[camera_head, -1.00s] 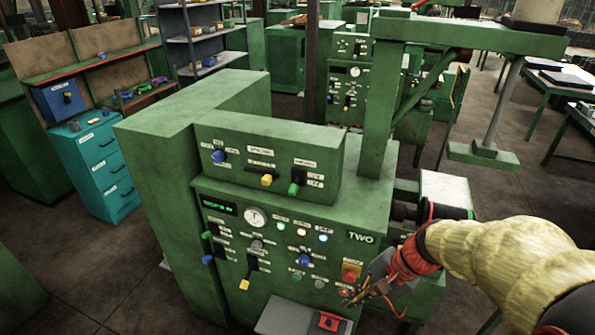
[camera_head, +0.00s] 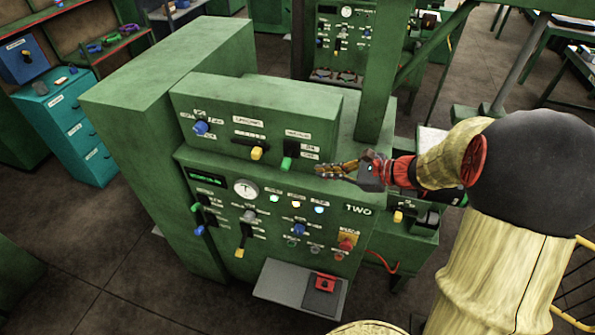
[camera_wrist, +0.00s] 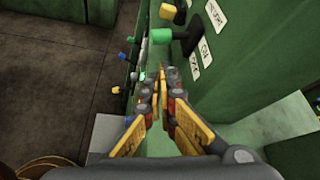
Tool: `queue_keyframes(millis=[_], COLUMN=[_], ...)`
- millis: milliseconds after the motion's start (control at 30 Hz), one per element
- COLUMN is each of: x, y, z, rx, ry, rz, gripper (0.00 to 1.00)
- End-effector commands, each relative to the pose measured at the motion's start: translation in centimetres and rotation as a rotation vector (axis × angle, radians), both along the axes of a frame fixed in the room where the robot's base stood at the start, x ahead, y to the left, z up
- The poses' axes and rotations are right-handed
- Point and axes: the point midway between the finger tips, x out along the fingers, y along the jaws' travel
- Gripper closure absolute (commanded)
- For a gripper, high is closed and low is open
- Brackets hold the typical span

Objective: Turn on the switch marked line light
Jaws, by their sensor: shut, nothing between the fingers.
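The green machine marked TWO (camera_head: 360,209) carries an upper box (camera_head: 230,110) with a blue knob (camera_head: 201,128), a yellow-handled switch (camera_head: 257,153) and a green-handled switch (camera_head: 287,163). Small labels sit by each; I cannot read which says line light. The green handle points down. My gripper (camera_head: 322,170) is shut and empty, just right of the green-handled switch and apart from it. In the wrist view my closed fingertips (camera_wrist: 158,82) lie below the green handle (camera_wrist: 161,36), and the yellow handle (camera_wrist: 167,11) is beyond it.
The lower panel holds a gauge (camera_head: 246,188), lit lamps, several small levers and a red button (camera_head: 347,243). A grey shelf (camera_head: 280,287) with a red-topped box (camera_head: 325,283) juts out below. A green post (camera_head: 376,80) rises behind my gripper.

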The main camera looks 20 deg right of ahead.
Motion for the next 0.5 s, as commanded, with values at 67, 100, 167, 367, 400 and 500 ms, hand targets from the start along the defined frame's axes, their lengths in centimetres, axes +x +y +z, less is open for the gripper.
queue_keyframes(millis=[67,100,167,367,400,500], x=[0.1,0.2,0.6,2.6,3.0,4.2], y=[0.1,0.3,0.6,2.7,3.1,4.2], z=[-0.1,-0.2,-0.4,-1.8,-2.2,-2.9], rx=[-0.001,0.0,0.001,0.0,0.0,0.0], ry=[0.0,0.0,0.0,0.001,0.002,0.001], rz=[0.001,0.002,0.004,0.005,0.005,0.005], gripper=[1.0,1.0,1.0,1.0,1.0,1.0])
